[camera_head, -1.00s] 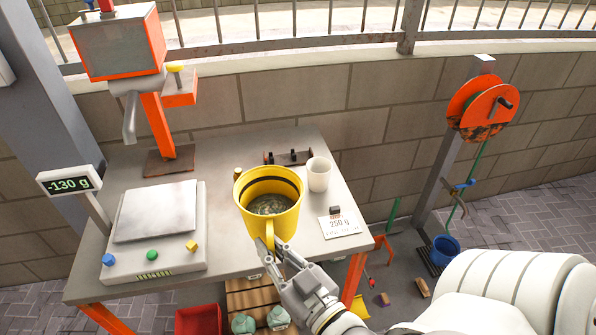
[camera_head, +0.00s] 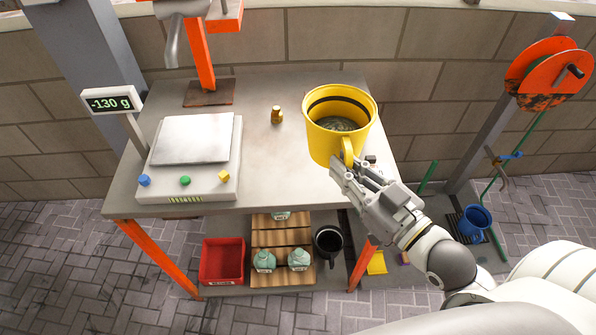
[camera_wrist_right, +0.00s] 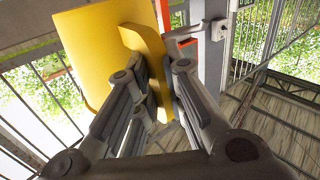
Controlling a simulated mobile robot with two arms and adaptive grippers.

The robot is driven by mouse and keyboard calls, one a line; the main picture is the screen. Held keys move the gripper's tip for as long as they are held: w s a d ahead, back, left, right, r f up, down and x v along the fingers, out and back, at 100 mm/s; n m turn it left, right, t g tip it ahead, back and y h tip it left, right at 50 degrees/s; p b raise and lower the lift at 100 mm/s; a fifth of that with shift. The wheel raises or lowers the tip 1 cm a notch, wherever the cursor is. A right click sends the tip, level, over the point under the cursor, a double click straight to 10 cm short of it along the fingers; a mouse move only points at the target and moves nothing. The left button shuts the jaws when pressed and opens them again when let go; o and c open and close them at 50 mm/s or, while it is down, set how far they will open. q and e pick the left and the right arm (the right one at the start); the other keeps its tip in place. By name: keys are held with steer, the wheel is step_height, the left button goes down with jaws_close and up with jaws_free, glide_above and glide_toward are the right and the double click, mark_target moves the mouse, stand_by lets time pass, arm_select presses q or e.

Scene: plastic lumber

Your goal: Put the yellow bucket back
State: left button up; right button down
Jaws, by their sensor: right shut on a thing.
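The yellow bucket (camera_head: 325,146) has a black band inside and dark, grainy contents. It is upright over the right part of the grey table (camera_head: 262,165); whether it is clear of the table top I cannot tell. My right gripper (camera_head: 348,172) is shut on the bucket's handle at its front side. The right wrist view shows the fingers (camera_wrist_right: 150,85) closed around the yellow handle (camera_wrist_right: 148,55), with the bucket wall (camera_wrist_right: 88,50) behind. The bucket hides the white cup and most of the price card area. My left gripper is not in view.
A scale (camera_head: 190,185) with coloured buttons and a display (camera_head: 112,102) reading -130 g stands on the table's left. A small brass weight (camera_head: 277,114) stands mid-table. The lower shelf holds a red bin (camera_head: 222,262), a wooden pallet (camera_head: 282,235) and a black bucket (camera_head: 328,242). A blue bucket (camera_head: 474,222) stands right.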

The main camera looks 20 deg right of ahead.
steer(key=w+a+f+b, duration=0.1)
steer(key=w+f+b, duration=0.1)
steer(key=w+f, duration=0.1)
steer(key=w+a+f+b, duration=0.2)
steer(key=w+b, duration=0.1)
steer(key=w, duration=0.1)
steer(key=w+a+f+b, duration=0.2)
steer(key=w+f, duration=0.1)
steer(key=shift+w+f, duration=0.3)
steer(key=shift+w, duration=0.05)
steer(key=shift+w+f, duration=0.1)
steer(key=shift+f, duration=1.55)
steer(key=shift+f+b, duration=0.2)
steer(key=shift+b, duration=0.15)
steer(key=c, duration=1.5)
jaws_free()
